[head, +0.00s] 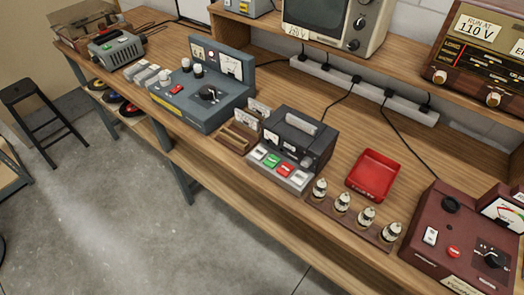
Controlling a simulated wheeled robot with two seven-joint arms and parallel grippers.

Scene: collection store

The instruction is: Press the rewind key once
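A dark grey machine (299,138) with a row of keys along its front stands near the middle of the workbench. From left to right the keys are a white key (257,153), a green key (271,160), a red key (283,170) and another white key (298,178). The key labels are too small to read, so I cannot tell which one is the rewind key. Neither of my grippers shows in the head view.
Several glass tubes stand in a wooden strip (349,220) right of the machine, before a red tray (372,175). A maroon tester (462,240) is at the right. A blue-grey console (205,92) is at the left. Wooden card holders (240,132) stand close beside the machine.

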